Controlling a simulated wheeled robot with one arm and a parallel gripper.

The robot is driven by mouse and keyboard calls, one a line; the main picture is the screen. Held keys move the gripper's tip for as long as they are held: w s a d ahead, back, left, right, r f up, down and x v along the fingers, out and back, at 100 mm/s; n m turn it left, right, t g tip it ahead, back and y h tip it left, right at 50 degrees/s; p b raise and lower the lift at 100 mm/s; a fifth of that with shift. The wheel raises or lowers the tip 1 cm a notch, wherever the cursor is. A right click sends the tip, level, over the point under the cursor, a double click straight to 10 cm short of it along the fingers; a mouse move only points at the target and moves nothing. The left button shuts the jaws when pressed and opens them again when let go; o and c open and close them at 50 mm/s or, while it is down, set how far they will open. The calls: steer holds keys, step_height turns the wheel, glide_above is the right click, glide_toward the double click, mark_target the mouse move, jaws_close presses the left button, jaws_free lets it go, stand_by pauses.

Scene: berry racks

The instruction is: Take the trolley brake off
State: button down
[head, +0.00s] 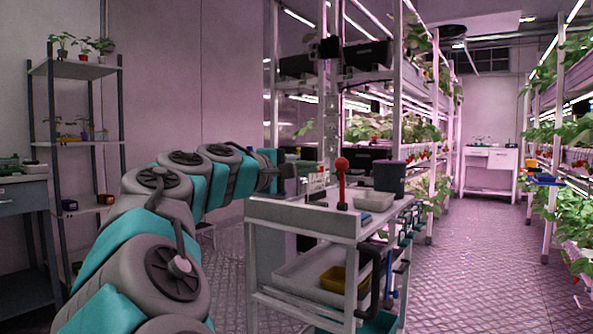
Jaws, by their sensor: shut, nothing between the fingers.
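The trolley (300,222) is a pale grey cart with a top tray and a lower shelf, standing in front of me. A red lever with a round red knob (342,164) stands upright at the near end of its top; I take it to be the brake lever. My gripper (294,186) is at the end of my outstretched grey and teal arm, over the trolley's left side. It is shut and empty, to the left of the red lever and apart from it in the picture. Its fingertips are small and partly lost against the items behind.
A grey bin (373,200) and a dark container (390,179) stand on the trolley top. A yellow box (338,279) is on its lower shelf. Plant racks (436,120) rise behind. A shelf (75,68) stands left. The aisle floor (475,260) at right is clear.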

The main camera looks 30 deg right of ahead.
mark_target(337, 163)
steer(key=x, duration=0.7)
steer(key=shift+d, duration=0.3)
steer(key=shift+r, duration=0.15)
steer(key=p, duration=0.1)
steer(key=d+r+p, duration=0.1)
steer(key=p, duration=0.1)
steer(key=shift+w+d+y, duration=0.1)
steer(key=shift+w+y, duration=0.1)
steer(key=shift+y, duration=0.2)
steer(key=shift+w+d+p, duration=0.1)
steer(key=shift+d+p, duration=0.05)
steer(key=shift+p, duration=0.45)
steer(key=shift+d+f+g, duration=0.3)
steer(key=shift+g, duration=0.1)
steer(key=v, duration=1.4)
